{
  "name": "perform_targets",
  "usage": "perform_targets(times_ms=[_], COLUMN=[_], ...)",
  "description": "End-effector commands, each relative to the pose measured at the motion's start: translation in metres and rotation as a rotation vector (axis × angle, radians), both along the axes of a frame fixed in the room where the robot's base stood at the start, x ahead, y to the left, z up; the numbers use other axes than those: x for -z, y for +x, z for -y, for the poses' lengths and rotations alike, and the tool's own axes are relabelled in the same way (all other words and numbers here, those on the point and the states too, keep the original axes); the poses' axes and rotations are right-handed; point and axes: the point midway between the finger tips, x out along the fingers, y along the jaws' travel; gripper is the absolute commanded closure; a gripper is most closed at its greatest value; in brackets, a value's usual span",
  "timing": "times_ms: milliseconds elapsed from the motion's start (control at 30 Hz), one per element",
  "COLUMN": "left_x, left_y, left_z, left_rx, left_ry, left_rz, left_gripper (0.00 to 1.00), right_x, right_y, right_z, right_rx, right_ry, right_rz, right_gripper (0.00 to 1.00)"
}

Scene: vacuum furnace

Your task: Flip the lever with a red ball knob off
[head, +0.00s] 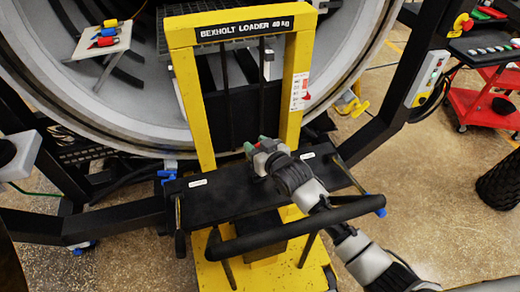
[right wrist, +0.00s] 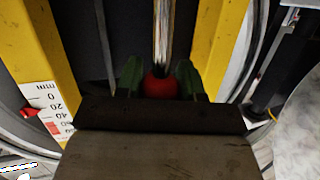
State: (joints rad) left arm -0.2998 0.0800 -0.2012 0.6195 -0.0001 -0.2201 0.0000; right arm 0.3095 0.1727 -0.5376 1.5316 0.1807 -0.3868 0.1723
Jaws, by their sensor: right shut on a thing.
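The red ball knob (right wrist: 158,87) shows in the right wrist view, with a shiny metal rod (right wrist: 163,35) running up from it in the picture. The green fingertips of my right gripper (right wrist: 158,82) are on either side of the knob, shut on it. The lower part of the knob is hidden by the gripper body. My left gripper is not in view.
A black push bar (head: 290,228) crosses the loader's front, below my right arm. The round furnace opening (head: 345,75) stands behind the loader. A red cart (head: 490,105) stands at the right. A small white table with coloured items (head: 100,45) is at upper left.

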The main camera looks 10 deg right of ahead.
Motion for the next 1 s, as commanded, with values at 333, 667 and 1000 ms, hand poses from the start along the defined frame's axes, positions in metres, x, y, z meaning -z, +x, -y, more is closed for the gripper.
perform_targets(times_ms=[333, 667, 1000], left_x=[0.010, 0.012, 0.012], left_y=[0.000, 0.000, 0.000], left_z=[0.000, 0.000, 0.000], left_rx=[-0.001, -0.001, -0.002], left_ry=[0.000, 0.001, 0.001], left_rz=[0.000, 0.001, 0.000], left_gripper=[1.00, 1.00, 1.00], right_x=[0.006, 0.009, 0.010], right_y=[0.025, 0.028, 0.028], right_z=[-0.004, -0.005, -0.005], right_rx=[0.001, 0.000, 0.001], right_ry=[-0.001, -0.003, -0.004], right_rz=[0.003, -0.002, -0.006], right_gripper=[1.00, 1.00, 0.49])
